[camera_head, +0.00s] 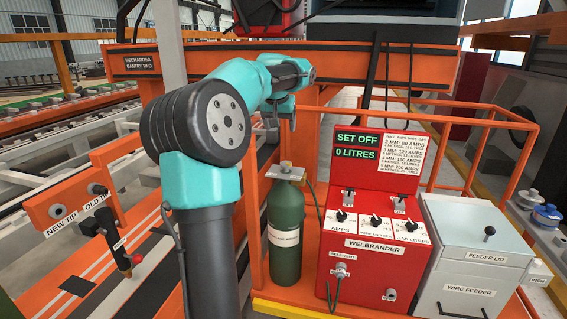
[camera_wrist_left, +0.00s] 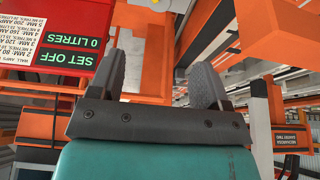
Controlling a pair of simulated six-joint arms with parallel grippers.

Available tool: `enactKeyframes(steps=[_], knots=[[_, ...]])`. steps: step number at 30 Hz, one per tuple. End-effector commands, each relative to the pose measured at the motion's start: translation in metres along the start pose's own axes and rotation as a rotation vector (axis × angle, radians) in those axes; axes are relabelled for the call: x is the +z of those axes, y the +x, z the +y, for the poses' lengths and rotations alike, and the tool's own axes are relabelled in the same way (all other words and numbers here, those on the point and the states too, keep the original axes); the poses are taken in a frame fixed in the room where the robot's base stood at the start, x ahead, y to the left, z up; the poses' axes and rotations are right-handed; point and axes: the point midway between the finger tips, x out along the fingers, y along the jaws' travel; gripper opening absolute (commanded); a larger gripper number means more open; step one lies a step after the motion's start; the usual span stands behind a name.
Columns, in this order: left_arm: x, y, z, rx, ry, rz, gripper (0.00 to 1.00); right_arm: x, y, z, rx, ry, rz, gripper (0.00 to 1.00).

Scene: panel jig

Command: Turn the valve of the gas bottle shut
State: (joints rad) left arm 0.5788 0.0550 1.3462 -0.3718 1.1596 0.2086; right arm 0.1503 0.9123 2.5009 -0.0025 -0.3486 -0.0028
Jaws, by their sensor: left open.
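The green gas bottle (camera_head: 285,240) stands upright in the head view, left of the red welding unit, with a pale label on its front. Its grey valve (camera_head: 287,171) sits on top, with a small stem above it. My left arm reaches in, and its wrist end is above the bottle, apart from the valve. In the left wrist view my left gripper (camera_wrist_left: 160,82) is open, with two dark fingers wide apart and nothing between them. The bottle and valve do not show in that view. My right gripper is not in view.
The red Welbrander unit (camera_head: 372,250) stands close right of the bottle; its display (camera_head: 358,146) reads SET OFF and 0 LITRES. The grey wire feeder (camera_head: 470,262) is further right. An orange gantry beam (camera_head: 200,62) runs behind.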

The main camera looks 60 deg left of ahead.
Motion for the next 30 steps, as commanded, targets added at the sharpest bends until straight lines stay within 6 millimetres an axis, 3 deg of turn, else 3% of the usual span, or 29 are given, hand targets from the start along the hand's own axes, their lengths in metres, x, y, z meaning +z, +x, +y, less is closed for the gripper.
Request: enactKeyframes(steps=[11, 30], knots=[[0.000, 0.019, 0.001, 0.001, 0.001, -0.002, 0.71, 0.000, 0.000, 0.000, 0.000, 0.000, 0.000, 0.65], [0.000, 0.125, 0.001, 0.001, 0.001, -0.003, 0.71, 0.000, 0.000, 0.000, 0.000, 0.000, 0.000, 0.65]])
